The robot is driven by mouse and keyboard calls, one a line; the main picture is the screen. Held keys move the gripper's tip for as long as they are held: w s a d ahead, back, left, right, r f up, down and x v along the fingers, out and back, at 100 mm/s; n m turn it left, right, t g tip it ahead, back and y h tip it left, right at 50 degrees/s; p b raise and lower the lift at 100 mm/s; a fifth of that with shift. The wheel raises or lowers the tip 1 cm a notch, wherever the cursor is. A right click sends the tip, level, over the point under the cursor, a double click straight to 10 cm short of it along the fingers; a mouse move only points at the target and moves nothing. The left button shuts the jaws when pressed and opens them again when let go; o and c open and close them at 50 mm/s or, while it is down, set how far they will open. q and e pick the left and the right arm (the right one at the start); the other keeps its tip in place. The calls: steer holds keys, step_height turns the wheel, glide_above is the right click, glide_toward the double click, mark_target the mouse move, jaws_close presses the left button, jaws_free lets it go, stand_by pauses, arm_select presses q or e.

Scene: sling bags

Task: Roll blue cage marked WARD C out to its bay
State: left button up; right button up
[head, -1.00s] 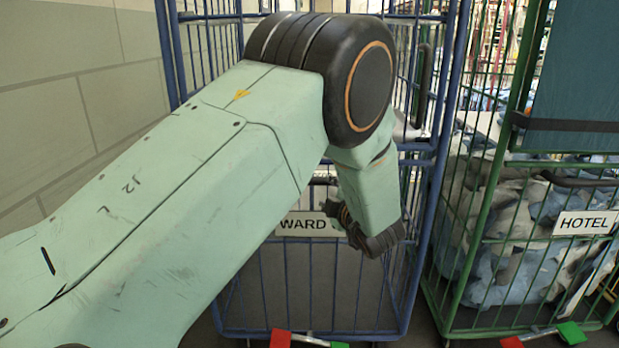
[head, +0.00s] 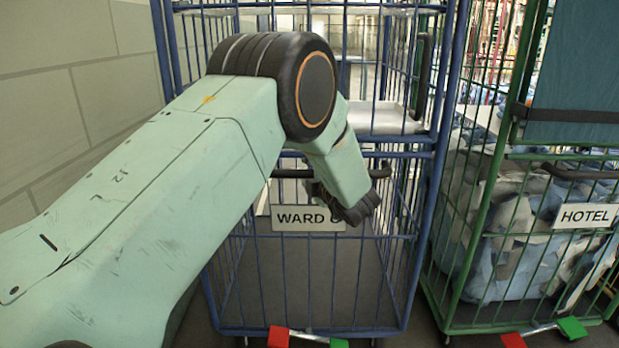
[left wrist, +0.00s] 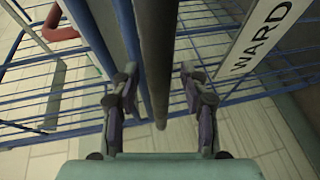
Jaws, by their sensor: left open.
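The blue cage (head: 211,268) stands ahead, its white sign (head: 288,218) reading WARD with the last letter partly covered by my left wrist. A dark horizontal handle bar (head: 292,173) crosses its front just above the sign. My left gripper (head: 318,190) is at this bar, mostly hidden behind my wrist in the head view. In the left wrist view my left gripper (left wrist: 158,88) is open, with the dark bar (left wrist: 157,50) running between its fingers and a gap on each side. The sign (left wrist: 262,35) is beside it. My right gripper is not in view.
A green cage (head: 478,215) marked HOTEL, filled with bluish and grey cloth, stands close on the right. A pale wall (head: 75,85) is on the left. A red pedal (head: 278,337) and a green pedal (head: 339,343) show at the blue cage's foot.

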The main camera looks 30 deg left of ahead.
arm_select(q)
steer(key=shift+w+a, duration=0.1)
steer(key=shift+a, duration=0.1)
steer(key=shift+c, duration=0.3)
jaws_close()
stand_by(0.4)
